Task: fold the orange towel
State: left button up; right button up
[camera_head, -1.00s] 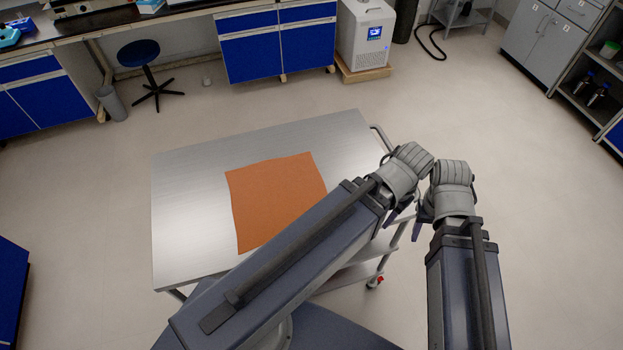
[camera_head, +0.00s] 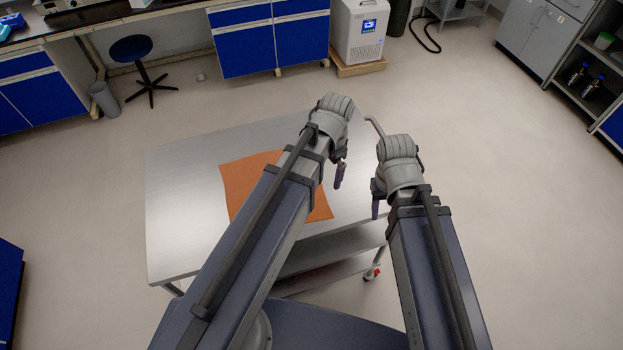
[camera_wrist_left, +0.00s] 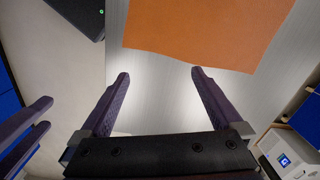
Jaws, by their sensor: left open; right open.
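The orange towel (camera_head: 236,188) lies flat and spread out on the metal cart top. My left arm hides much of its right part in the head view. In the left wrist view the towel (camera_wrist_left: 200,30) fills the upper middle, beyond the fingertips. My left gripper (camera_wrist_left: 158,75) is open and empty, with its fingers apart above the bare metal beside the towel; in the head view it (camera_head: 338,175) shows near the cart's right side. My right gripper (camera_head: 377,205) is by the cart's right edge, apart from the towel; its fingers also show at the left wrist view's left edge.
The metal cart top (camera_head: 175,235) has bare room left of the towel. A cart handle (camera_head: 375,127) stands at its right end. A blue stool (camera_head: 131,50), blue cabinets (camera_head: 270,45) and a white machine (camera_head: 358,32) stand behind, across open floor.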

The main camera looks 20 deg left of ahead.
pick_arm(q)
jog(key=w+a+f+m, duration=0.1)
jog(key=w+a+m, duration=0.2)
jog(key=w+a, duration=0.2)
jog(key=shift+w+a+h+b, duration=0.25)
jog(key=shift+w+h+b, duration=0.05)
jog(key=shift+w, duration=0.1)
jog(key=shift+f, duration=0.1)
notch_tip(320, 180, down, 10)
jog(key=b, duration=1)
jog(key=shift+r, duration=0.2)
jog(key=shift+c, duration=0.2)
